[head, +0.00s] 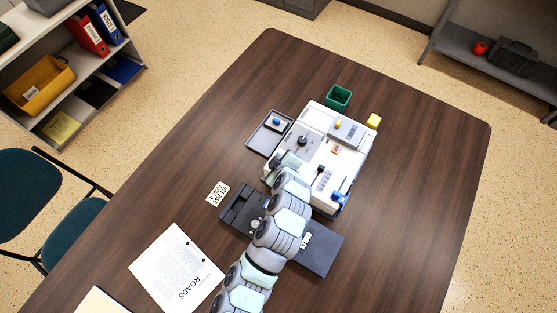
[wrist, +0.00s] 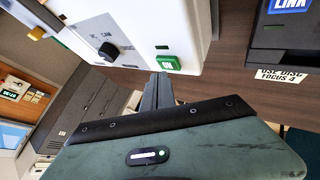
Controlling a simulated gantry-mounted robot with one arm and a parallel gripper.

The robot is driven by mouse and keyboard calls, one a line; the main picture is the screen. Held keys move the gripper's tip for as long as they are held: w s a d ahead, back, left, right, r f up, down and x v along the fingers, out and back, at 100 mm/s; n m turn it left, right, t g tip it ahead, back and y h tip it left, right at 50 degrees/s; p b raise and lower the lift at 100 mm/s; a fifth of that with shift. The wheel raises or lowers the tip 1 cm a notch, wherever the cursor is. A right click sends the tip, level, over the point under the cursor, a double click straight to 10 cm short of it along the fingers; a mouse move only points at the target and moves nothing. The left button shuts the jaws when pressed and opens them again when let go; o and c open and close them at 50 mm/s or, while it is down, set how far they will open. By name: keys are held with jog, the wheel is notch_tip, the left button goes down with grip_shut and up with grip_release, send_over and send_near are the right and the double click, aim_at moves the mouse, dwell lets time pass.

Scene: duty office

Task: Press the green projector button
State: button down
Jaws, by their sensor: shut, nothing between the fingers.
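A green button (wrist: 168,62) with white lettering sits on the lower edge of a white console's face in the wrist view. The white console (wrist: 135,25) also stands on the table in the head view (head: 311,183). My gripper (wrist: 160,77) is shut and empty, its fingertips just below the green button in the wrist view. I cannot tell whether they touch it. In the head view my arm reaches the console's left side and hides the gripper tip and the button.
A black knob (wrist: 108,50) is left of the button. A dark device (head: 323,250) lies under my arm, and a label card (head: 217,193) lies beside it. A dark tray (head: 257,139), a green bin (head: 338,97) and a yellow cube (head: 374,121) surround the console. The table's right side is clear.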

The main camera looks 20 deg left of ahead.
jog(key=shift+f, duration=0.1)
dwell(0.3)
jog(key=shift+f+b, duration=0.35)
jog(key=shift+b, duration=0.15)
jog(key=shift+f, duration=0.1)
dwell(0.3)
jog(key=shift+r, duration=0.55)
jog(key=shift+r+p, duration=0.9)
jog(key=shift+r, duration=2.1)
